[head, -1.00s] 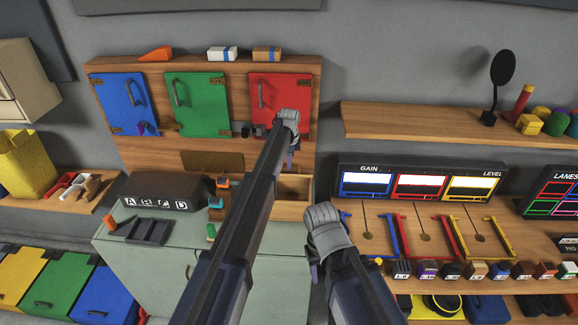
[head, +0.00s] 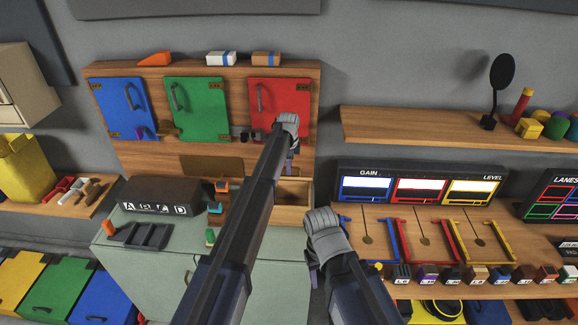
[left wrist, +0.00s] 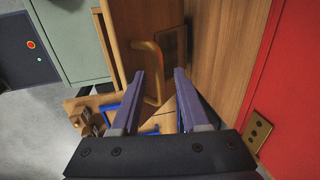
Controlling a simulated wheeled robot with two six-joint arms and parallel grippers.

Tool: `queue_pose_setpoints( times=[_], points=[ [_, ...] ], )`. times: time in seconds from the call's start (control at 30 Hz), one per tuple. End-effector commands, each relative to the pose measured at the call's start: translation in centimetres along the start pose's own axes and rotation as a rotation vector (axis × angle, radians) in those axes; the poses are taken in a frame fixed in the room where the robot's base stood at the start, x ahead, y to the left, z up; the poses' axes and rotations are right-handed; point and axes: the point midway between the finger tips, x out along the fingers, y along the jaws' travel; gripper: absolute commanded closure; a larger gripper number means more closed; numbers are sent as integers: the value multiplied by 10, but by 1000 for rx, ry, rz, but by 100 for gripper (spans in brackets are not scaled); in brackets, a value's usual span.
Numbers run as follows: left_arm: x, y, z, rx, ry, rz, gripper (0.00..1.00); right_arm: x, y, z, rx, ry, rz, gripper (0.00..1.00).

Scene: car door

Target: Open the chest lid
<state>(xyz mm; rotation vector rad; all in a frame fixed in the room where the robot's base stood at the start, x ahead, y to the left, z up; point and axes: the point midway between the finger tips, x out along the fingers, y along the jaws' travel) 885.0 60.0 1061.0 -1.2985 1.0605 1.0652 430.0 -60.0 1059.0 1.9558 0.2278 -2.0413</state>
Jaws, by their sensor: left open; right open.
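A wooden box (head: 292,211), which looks like the chest, sits on the green cabinet at the foot of the wooden door board, partly hidden by my left arm. In the left wrist view a brown wooden panel (left wrist: 125,30) with a brass bar handle (left wrist: 154,72) lies beyond the fingers; I cannot tell for sure whether it is the lid. My left gripper (head: 290,162) is above the box; in the wrist view its purple fingers (left wrist: 155,100) are apart, empty, short of the handle. My right gripper (head: 313,275) is open, lower, in front of the cabinet's right side; its fingers are partly hidden.
Blue (head: 122,108), green (head: 195,108) and red (head: 285,95) doors are on the board behind. A black lettered box (head: 158,196) and a dark tray (head: 138,236) stand left on the cabinet. A shelf with coloured frames and several small blocks (head: 480,275) is at the right.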

Motion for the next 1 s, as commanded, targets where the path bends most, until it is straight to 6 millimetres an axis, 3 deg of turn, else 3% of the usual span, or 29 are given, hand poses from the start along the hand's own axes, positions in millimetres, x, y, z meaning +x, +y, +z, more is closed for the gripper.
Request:
queue_pose_setpoints(
  times=[0.27,0.7,1.0],
  points=[
    [-18,0,0,0,0,0,55,-18,2,1,3,0,-1,50],
    [-74,0,0,0,0,-2,55,-72,6,4,11,-1,-2,50],
    [-79,1,0,0,0,-2,55,-77,7,5,10,-1,-2,50]
  ],
)
